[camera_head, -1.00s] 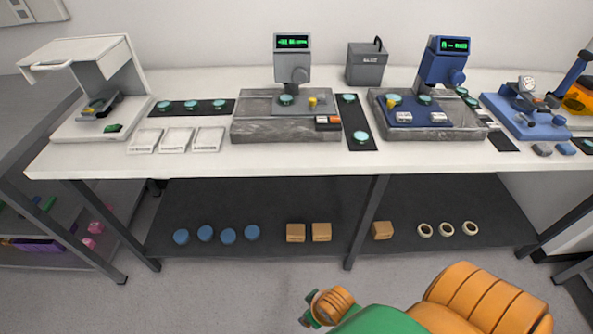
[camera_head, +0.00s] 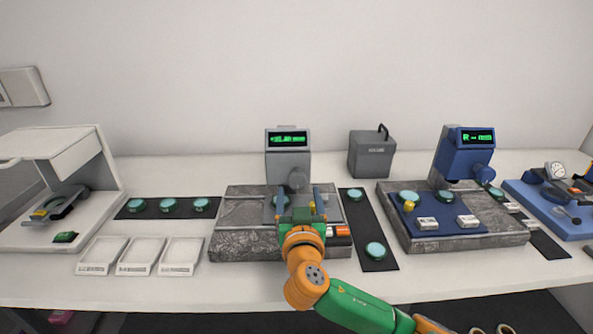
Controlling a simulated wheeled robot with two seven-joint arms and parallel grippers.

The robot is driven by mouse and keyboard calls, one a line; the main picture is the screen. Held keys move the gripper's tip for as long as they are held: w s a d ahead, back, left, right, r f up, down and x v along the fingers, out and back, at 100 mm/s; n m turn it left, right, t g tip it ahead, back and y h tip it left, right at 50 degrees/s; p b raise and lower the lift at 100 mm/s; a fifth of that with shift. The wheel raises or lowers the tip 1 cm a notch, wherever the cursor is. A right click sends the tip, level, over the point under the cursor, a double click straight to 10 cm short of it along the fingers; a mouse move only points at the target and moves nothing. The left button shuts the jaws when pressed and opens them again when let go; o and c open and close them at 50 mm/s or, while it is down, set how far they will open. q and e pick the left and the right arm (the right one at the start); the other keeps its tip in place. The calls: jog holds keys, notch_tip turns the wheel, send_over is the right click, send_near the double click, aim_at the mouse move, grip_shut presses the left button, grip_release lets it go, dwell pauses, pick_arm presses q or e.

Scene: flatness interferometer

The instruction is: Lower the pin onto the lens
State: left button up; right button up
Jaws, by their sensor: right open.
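My right gripper (camera_head: 299,193) is open, its two fingers pointing away from me on either side of the lower front of the grey instrument (camera_head: 288,155). It is over the grey stone base (camera_head: 240,243) and nothing shows gripped. A teal lens (camera_head: 274,200) sits under the grey instrument's head and is partly hidden by the left finger. I cannot make out the pin there; the gripper hides much of that spot. The small yellow part beside that lens is also hidden now. My left gripper is not in view.
A dark mat (camera_head: 366,228) with teal lenses lies between. To the left are white trays (camera_head: 140,256), a lens mat (camera_head: 150,213) and a white machine (camera_head: 55,150).

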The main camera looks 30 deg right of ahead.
aim_at(298, 182)
jog(key=shift+w+d+r+p, duration=0.25)
jog(key=shift+w+r+p, duration=0.1)
jog(key=shift+w+r, duration=0.1)
jog(key=shift+w+d+r+p, duration=0.25)
jog(key=shift+w+r+p, duration=0.1)
jog(key=shift+w+r, duration=0.1)
jog(key=shift+w+d+f, duration=0.25)
jog(key=shift+w+d, duration=0.15)
jog(key=shift+w, duration=0.2)
jog(key=shift+w+d+f, duration=0.2)
jog(key=shift+w+d, duration=0.15)
jog(key=shift+w, duration=0.25)
jog(key=shift+w+d+f, duration=0.1)
jog(key=shift+w, duration=0.05)
jog(key=shift+c, duration=0.2)
jog(key=shift+s+r, duration=0.2)
jog(key=c, duration=0.3)
grip_shut()
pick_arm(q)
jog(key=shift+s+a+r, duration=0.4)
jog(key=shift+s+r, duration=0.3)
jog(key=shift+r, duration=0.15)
